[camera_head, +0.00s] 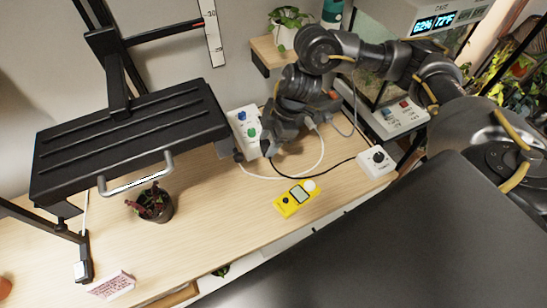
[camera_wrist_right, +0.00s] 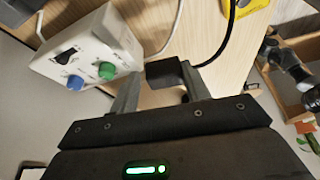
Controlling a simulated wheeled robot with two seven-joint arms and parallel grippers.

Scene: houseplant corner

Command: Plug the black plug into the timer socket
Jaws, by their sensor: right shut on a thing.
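A white box (camera_head: 236,119) with blue and green round parts on its face stands on the table by the black stand. It also shows at the upper left of the right wrist view (camera_wrist_right: 105,32), with a black part on its face too. I take it as the timer socket. My right gripper (camera_head: 243,156) is low beside the box's near end. It is shut on the black plug (camera_wrist_right: 164,72), which sits between the fingertips, close to the box and apart from it. The plug's prongs are hidden. A dark jointed arm part, likely my left, shows at the wrist view's right edge.
A yellow meter (camera_head: 296,198) and a white knob box (camera_head: 376,162) lie to the right. White and black cables cross the table. A black stand shelf (camera_head: 130,140) overhangs the left, with a small potted plant (camera_head: 150,205) near it. The front table is mostly clear.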

